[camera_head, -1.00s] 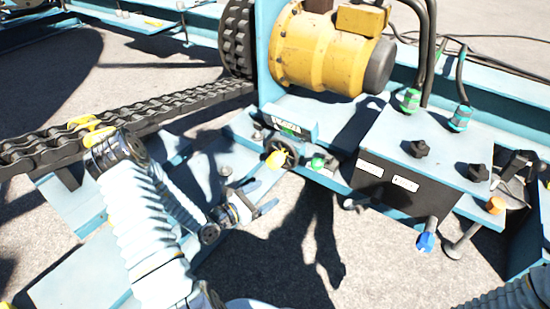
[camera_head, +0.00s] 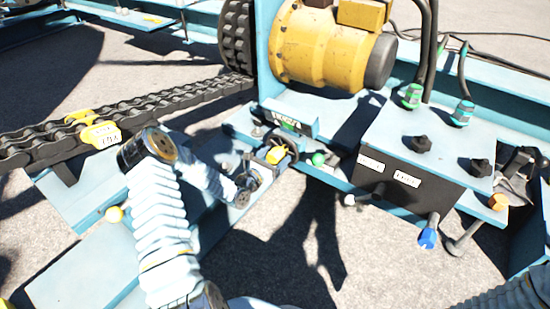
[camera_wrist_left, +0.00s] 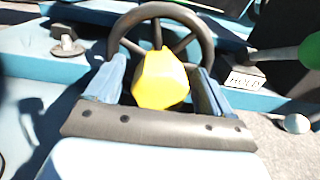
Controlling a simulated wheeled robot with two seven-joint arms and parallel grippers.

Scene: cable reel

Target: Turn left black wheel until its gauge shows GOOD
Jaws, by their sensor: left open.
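The left black wheel (camera_head: 291,145) sits on a blue bracket below a small gauge box (camera_head: 289,122). The gauge shows a green patch, but its lettering is too small to read. A yellow knob (camera_head: 276,155) is on the wheel. My left gripper (camera_head: 266,163) is at the wheel. In the left wrist view, the black wheel rim (camera_wrist_left: 160,11) stands just beyond the open fingers (camera_wrist_left: 158,72), and the yellow knob (camera_wrist_left: 160,84) lies between them. I cannot tell whether the fingers touch it. My right gripper is out of view.
A yellow motor (camera_head: 325,50) stands behind the gauge. A chain (camera_head: 130,117) with a yellow tag (camera_head: 100,134) runs at left. A dark control box (camera_head: 410,185) with knobs is at right. A green knob (camera_head: 318,159) is close to the wheel, right.

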